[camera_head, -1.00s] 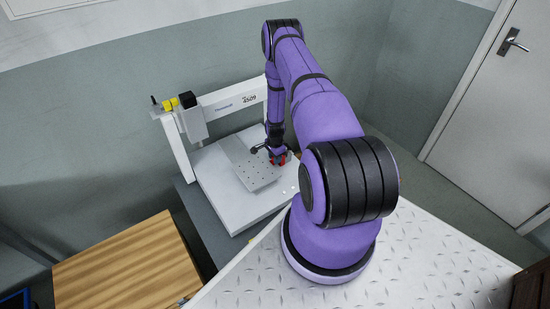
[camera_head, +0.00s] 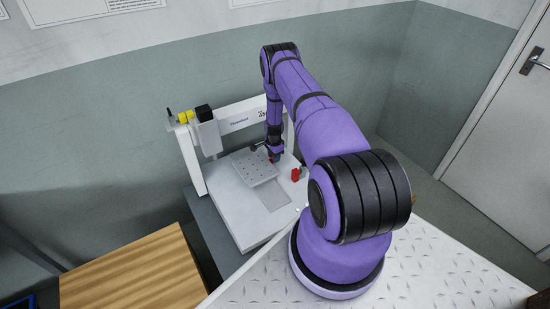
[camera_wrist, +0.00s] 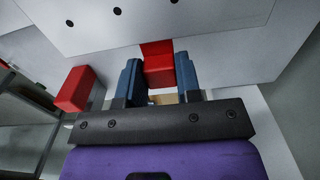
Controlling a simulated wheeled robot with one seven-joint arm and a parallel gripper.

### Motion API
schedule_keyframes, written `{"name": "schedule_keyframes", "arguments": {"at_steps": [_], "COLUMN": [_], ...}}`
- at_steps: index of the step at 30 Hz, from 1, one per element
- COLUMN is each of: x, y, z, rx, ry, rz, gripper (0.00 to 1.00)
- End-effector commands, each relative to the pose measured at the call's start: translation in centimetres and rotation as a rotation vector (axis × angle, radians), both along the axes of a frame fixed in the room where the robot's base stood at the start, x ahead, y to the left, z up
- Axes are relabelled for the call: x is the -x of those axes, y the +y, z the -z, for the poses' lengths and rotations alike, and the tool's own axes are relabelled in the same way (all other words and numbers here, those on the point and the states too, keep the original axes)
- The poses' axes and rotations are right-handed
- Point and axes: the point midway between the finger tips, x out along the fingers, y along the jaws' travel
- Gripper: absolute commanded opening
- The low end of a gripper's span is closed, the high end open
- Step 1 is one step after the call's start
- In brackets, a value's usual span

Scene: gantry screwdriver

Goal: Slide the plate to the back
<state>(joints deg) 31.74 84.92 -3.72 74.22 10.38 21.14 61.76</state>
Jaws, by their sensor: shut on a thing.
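The plate (camera_head: 250,167) is a light grey sheet with small holes, on the bed of the white gantry machine (camera_head: 241,233), near the upright frame at the back. In the wrist view the plate (camera_wrist: 140,22) fills the top, with a red grip block (camera_wrist: 157,50) at its edge. My gripper (camera_head: 273,158) is at the plate's right side. In the wrist view my gripper (camera_wrist: 158,72) is shut on the red block, with one blue finger on each side. My arm partly hides the machine's right upright.
A red block (camera_head: 295,175) stands on the machine's right edge, close to my gripper; it also shows in the wrist view (camera_wrist: 75,89). The screwdriver head (camera_head: 208,132) hangs at the left of the crossbeam. A wooden table (camera_head: 130,270) is at the front left.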

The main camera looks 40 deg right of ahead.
Motion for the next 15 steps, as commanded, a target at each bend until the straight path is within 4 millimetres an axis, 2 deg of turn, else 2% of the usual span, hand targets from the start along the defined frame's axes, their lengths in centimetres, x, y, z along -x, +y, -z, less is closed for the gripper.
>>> {"name": "schedule_keyframes", "arguments": {"at_steps": [2,3,6,15], "x": [-0.06,-0.05,-0.02,0.02], "y": [-0.10,-0.09,-0.07,-0.03], "z": [-0.08,-0.08,-0.06,-0.17], "rx": [0.001,0.001,0.001,0.000], "ry": [-0.002,-0.002,-0.001,0.000], "rz": [0.000,0.000,0.000,0.000], "gripper": [0.00,0.39,0.57,0.57]}}
